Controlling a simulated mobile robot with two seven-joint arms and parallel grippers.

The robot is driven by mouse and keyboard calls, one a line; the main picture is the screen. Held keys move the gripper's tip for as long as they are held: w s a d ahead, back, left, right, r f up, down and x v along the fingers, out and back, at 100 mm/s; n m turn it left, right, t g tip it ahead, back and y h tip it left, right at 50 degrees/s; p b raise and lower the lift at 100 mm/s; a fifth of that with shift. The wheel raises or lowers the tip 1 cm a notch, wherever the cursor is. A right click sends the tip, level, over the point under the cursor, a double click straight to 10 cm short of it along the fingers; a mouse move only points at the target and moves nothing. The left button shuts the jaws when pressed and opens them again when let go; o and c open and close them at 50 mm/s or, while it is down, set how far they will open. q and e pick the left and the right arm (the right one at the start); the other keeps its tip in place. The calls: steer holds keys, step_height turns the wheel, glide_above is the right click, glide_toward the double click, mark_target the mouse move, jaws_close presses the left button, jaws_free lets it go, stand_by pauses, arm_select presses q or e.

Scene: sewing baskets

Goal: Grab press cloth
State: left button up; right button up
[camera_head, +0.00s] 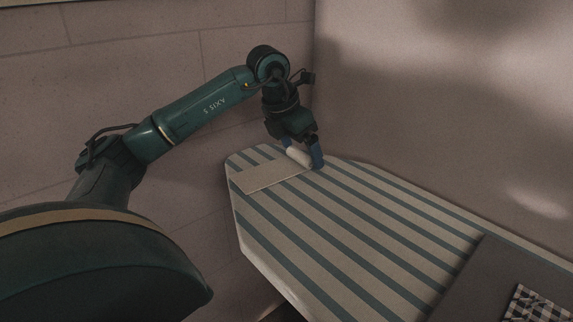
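A flat, cream-coloured cloth (268,177), which looks like the press cloth, lies on the far left end of a striped ironing board (345,225). My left gripper (303,156) points down at the cloth's far right edge. Its blue fingers stand wide apart, with a pale, rounded roll (299,157) between or just in front of them. I cannot tell whether this roll is part of the cloth or a separate thing, or whether the fingers touch it. My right gripper is not in view.
A dark grey mat (495,280) with a black-and-white checked cloth (536,305) lies at the lower right. The striped middle of the board is clear. Walls stand close behind the board on the left and right.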

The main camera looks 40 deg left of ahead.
arm_select(q)
steer(key=c, duration=0.9)
steer(key=shift+r, duration=0.1)
